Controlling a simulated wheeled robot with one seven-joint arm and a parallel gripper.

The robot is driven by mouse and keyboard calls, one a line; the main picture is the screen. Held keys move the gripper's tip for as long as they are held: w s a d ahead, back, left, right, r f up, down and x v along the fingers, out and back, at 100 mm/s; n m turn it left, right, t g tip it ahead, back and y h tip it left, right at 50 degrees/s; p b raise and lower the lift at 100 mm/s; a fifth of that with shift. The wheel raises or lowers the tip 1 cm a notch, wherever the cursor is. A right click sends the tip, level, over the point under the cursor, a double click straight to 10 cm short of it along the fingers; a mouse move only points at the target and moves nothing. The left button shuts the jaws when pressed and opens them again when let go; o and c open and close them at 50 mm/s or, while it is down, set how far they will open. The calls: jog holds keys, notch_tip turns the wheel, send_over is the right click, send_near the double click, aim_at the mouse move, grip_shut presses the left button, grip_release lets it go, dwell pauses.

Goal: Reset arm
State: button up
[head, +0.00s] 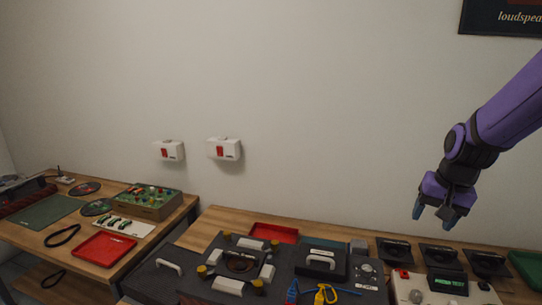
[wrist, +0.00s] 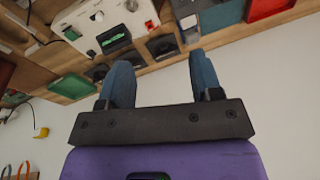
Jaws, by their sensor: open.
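My gripper (head: 437,212) hangs from my purple arm at the right of the head view, in the air above the right end of the workbench. It is open and nothing shows between its two blue-grey fingers. In the wrist view my gripper (wrist: 160,82) also shows its fingers apart and empty. The bench with its equipment appears beyond the fingertips, clear of them.
The right bench holds a white tester (head: 443,287) with a green display, black stands (head: 395,250), a red tray (head: 273,232) and dark foam (head: 230,262). The left bench carries another red tray (head: 105,248) and a parts box (head: 147,201). Two white boxes hang on the wall.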

jog(key=s+a+r+n+t, duration=0.1)
jog(key=s+a+r+n, duration=0.1)
jog(key=s+r, duration=0.4)
jog(key=s+a+r+n+t, duration=0.2)
jog(key=s+r, duration=0.5)
jog(key=s, duration=0.7)
jog(key=shift+s+a+n+h, duration=0.2)
jog(key=shift+a+n+h, duration=0.2)
jog(key=shift+a+n, duration=0.3)
